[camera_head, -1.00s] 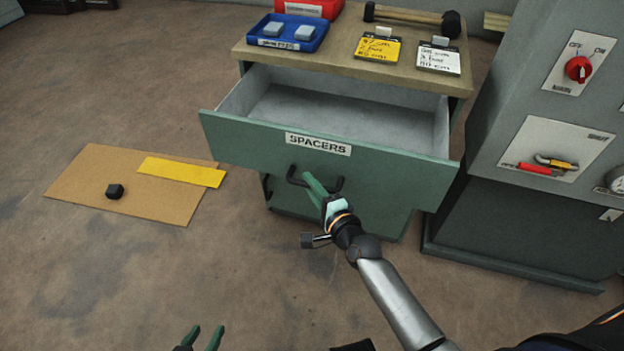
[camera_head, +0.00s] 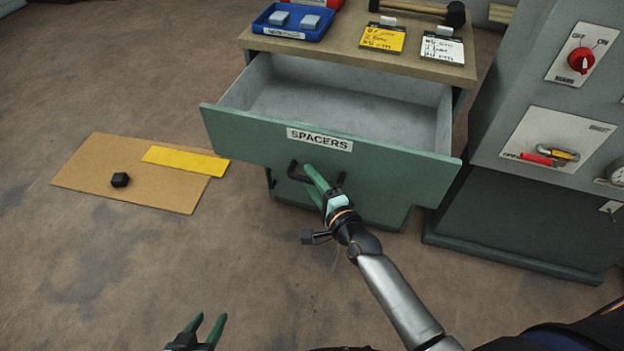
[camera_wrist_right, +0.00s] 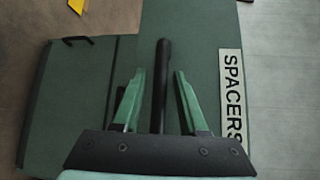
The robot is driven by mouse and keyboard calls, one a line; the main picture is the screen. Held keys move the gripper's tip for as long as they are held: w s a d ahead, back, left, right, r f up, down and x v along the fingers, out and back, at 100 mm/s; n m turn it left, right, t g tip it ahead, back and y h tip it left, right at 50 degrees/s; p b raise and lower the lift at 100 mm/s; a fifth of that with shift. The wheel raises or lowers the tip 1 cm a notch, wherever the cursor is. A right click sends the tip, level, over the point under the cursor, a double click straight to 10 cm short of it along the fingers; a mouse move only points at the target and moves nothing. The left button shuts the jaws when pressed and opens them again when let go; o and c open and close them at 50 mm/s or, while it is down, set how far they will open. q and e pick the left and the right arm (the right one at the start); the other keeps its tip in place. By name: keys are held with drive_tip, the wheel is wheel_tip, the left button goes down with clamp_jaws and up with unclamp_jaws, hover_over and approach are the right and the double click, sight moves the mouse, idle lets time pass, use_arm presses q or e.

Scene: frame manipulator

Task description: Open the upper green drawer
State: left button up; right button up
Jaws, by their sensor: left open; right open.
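The upper green drawer (camera_head: 390,180) is pulled out of its cabinet, and its grey inside (camera_head: 340,105) shows empty. Its front bears a "SPACERS" label (camera_head: 320,139), which also shows in the right wrist view (camera_wrist_right: 232,100). The drawer's black bar handle (camera_head: 296,172) is below the label. My right gripper (camera_head: 312,178) is open at the handle. In the right wrist view the handle (camera_wrist_right: 161,85) runs between the two separated green fingers (camera_wrist_right: 153,95). Whether a finger touches it I cannot tell. My left gripper (camera_head: 206,328) is open and empty at the bottom edge, low over the floor.
A blue tray (camera_head: 296,33) with grey blocks, a yellow card (camera_head: 383,38), a white card (camera_head: 442,48) and a hammer (camera_head: 430,11) are on the cabinet top. A grey machine (camera_head: 500,140) stands close on the right. A brown board (camera_head: 90,180) lies on the floor at left.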

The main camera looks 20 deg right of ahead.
drive_tip(key=shift+o, duration=0.3)
drive_tip(key=shift+s+d, duration=0.1)
drive_tip(key=shift+s, duration=0.25)
drive_tip(key=p+v, duration=0.1)
drive_tip(key=v, duration=1)
drive_tip(key=shift+s+p, duration=0.35)
drive_tip(key=shift+s, duration=0.05)
